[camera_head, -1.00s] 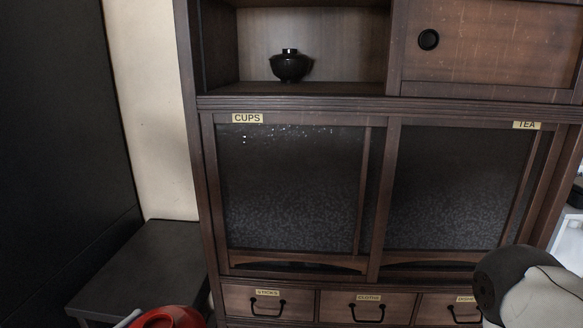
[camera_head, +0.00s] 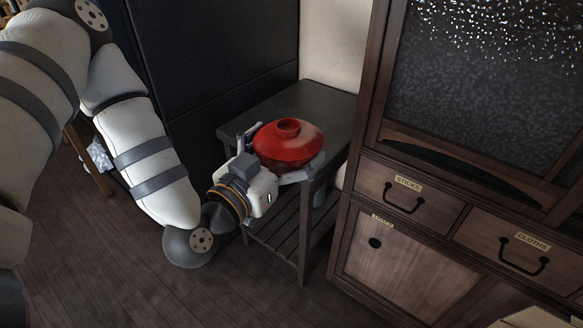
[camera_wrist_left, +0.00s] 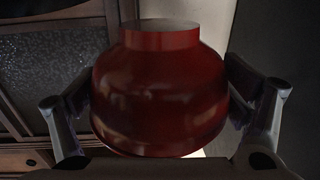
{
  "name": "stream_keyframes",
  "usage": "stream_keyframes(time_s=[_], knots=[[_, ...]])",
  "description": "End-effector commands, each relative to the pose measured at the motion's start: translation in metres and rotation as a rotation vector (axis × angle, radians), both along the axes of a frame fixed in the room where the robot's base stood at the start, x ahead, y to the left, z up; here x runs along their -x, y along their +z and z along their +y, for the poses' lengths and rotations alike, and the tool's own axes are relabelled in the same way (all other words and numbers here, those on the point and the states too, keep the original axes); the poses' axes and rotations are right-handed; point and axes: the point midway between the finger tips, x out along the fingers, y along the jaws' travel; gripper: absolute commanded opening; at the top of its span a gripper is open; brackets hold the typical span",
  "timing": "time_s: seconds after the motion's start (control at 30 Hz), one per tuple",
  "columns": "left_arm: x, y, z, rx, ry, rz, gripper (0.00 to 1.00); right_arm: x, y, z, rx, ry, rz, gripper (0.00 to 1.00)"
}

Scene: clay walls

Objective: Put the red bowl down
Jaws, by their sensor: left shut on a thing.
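The red bowl (camera_head: 288,143) has its foot ring facing up, so it looks upside down or is a lidded bowl. My left gripper (camera_head: 283,157) is shut on it, with one finger on each side. The bowl is at the front edge of a small dark side table (camera_head: 318,97); I cannot tell whether it touches the top. In the left wrist view the bowl (camera_wrist_left: 160,95) fills the middle between the two fingers. My right gripper is not in view.
A dark wooden cabinet (camera_head: 365,165) with labelled drawers stands close on the right of the side table. A black panel (camera_head: 225,60) stands behind on the left. The back of the tabletop is bare. The floor (camera_head: 110,270) in front is clear.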

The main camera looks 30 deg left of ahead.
Motion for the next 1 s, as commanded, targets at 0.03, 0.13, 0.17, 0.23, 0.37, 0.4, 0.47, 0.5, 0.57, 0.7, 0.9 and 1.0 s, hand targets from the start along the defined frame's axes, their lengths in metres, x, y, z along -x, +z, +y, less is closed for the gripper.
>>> stream_keyframes(time_s=[0.03, 0.13, 0.17, 0.23, 0.37, 0.4, 0.47, 0.5, 0.57, 0.7, 0.9, 1.0], knots=[[-0.006, -0.009, 0.007, 0.001, 0.041, 0.003, 0.61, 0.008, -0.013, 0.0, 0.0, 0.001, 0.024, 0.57], [-0.015, -0.005, 0.019, 0.001, 0.117, -0.001, 0.61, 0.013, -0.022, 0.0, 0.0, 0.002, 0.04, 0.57], [-0.017, -0.004, 0.022, 0.001, 0.135, 0.0, 0.61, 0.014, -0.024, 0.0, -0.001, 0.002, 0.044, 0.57], [-0.02, -0.001, 0.028, 0.001, 0.167, 0.0, 0.61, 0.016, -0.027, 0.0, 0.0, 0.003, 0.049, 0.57], [-0.021, 0.003, 0.032, 0.0, 0.189, -0.002, 0.61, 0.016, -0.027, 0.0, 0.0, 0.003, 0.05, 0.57], [-0.021, 0.004, 0.032, 0.0, 0.189, -0.002, 0.61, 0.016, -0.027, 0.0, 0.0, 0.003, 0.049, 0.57], [-0.021, 0.004, 0.032, 0.0, 0.189, -0.002, 0.61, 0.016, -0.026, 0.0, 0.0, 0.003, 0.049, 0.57], [-0.021, 0.004, 0.032, 0.0, 0.188, -0.002, 0.61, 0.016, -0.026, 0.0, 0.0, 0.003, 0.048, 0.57], [-0.021, 0.004, 0.032, 0.0, 0.188, -0.002, 0.61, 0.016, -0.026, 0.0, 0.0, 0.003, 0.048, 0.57], [-0.03, -0.002, 0.038, 0.0, 0.191, -0.003, 0.61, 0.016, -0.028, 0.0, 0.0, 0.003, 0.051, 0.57], [-0.062, -0.019, 0.058, -0.001, 0.191, -0.003, 0.61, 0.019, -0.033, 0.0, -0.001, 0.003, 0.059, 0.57], [-0.081, -0.031, 0.07, -0.002, 0.192, -0.001, 0.61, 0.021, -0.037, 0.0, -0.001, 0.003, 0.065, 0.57]])
